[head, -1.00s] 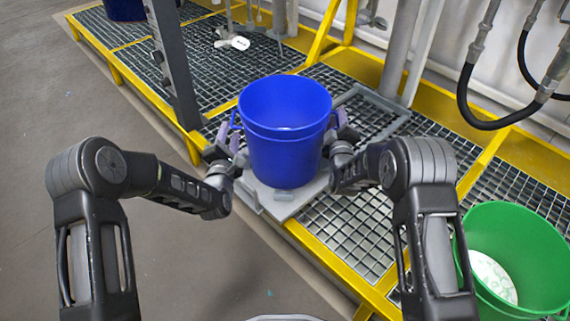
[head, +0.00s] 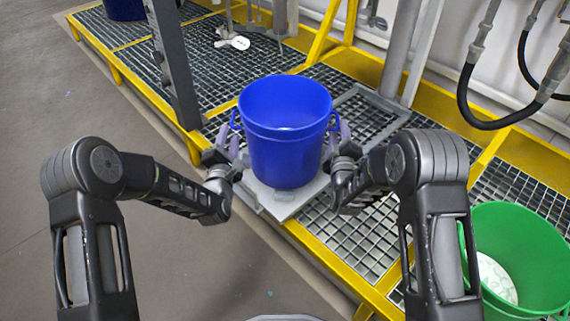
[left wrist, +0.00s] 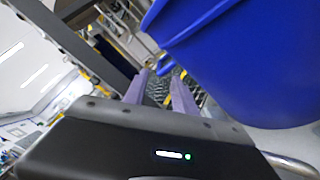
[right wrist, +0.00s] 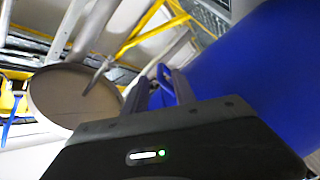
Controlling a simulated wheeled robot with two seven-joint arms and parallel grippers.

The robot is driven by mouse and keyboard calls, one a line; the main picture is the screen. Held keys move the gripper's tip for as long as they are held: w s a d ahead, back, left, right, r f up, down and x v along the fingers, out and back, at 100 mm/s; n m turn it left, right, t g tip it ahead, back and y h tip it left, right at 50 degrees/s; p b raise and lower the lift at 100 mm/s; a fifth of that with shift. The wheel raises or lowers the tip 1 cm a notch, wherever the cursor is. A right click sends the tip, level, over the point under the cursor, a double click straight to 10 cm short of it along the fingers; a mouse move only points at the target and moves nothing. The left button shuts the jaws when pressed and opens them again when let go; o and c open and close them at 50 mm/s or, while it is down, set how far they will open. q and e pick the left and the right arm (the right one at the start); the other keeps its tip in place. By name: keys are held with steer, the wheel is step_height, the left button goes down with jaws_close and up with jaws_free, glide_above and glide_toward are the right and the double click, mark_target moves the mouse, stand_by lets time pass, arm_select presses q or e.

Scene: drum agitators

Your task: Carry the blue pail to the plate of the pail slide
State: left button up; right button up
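The blue pail (head: 285,140) stands upright on the grey plate (head: 283,206) of the pail slide. Its underside hides most of the plate. My left gripper (head: 229,138) is at the pail's left side by the left handle. In the left wrist view its two purple fingers (left wrist: 160,85) are apart with nothing gripped between them; the pail (left wrist: 245,60) is to their right. My right gripper (head: 340,133) is at the right side by the other handle. In the right wrist view its fingers (right wrist: 160,85) are apart, and the blue handle (right wrist: 166,84) shows in the gap between them.
A green pail (head: 515,250) with whitish contents is at the lower right. A dark upright post (head: 172,65) stands left of the blue pail. The slide's grey frame (head: 385,105) lies behind it on the yellow-edged grating (head: 350,230). Black hoses (head: 475,110) hang at the right.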

steer(key=s, duration=0.6)
steer(key=shift+s, duration=0.2)
steer(key=shift+a, duration=0.1)
